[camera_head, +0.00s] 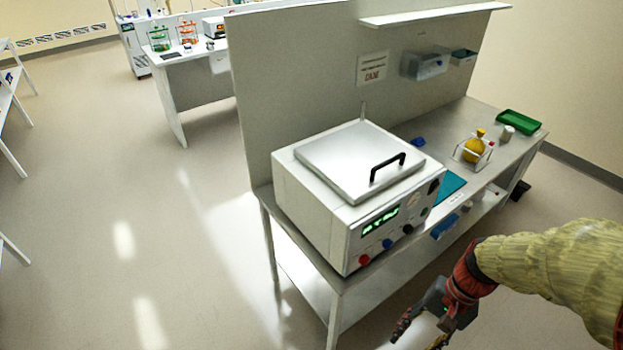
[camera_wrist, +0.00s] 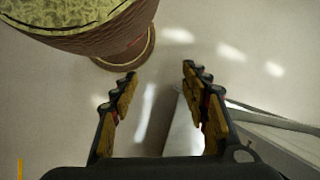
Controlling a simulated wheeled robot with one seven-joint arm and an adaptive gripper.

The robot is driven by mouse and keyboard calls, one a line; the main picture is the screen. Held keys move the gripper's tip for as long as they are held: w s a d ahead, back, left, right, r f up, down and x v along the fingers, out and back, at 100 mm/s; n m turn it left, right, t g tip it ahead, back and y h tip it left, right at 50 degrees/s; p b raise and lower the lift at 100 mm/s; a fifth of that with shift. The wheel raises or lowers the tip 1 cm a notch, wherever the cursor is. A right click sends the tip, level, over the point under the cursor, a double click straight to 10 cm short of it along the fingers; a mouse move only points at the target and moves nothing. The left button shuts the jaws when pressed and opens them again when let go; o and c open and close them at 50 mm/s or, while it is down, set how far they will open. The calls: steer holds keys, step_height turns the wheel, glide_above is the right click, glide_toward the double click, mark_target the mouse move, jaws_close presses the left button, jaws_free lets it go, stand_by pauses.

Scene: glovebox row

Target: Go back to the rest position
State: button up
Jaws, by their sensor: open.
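My gripper (camera_head: 420,340) is at the bottom right of the head view, low in front of the bench, with part of it cut off by the lower edge. In the wrist view my gripper (camera_wrist: 160,85) shows its two fingers spread apart. Nothing is between them but floor and a pale bench edge beyond. My arm in its yellow-green sleeve comes in from the right of the head view. The gripper touches nothing that I can see.
A grey bench (camera_head: 335,300) carries a white bath unit (camera_head: 330,240) with a closed lid (camera_head: 360,160), a yellow flask (camera_head: 474,148) in a wire stand and a green tray (camera_head: 519,122). A tall panel (camera_head: 300,90) stands behind. Open floor (camera_head: 130,200) lies left.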

steer(key=a+r+n+t+h, duration=0.2)
steer(key=r+n+t, duration=0.1)
steer(key=r, duration=0.7)
steer(key=a+r+n+t+h, duration=0.1)
steer(key=r+n+t, duration=0.3)
steer(key=r, duration=0.6)
steer(key=shift+a+h, duration=0.4)
steer(key=shift+a, duration=0.1)
steer(key=shift+d, duration=0.1)
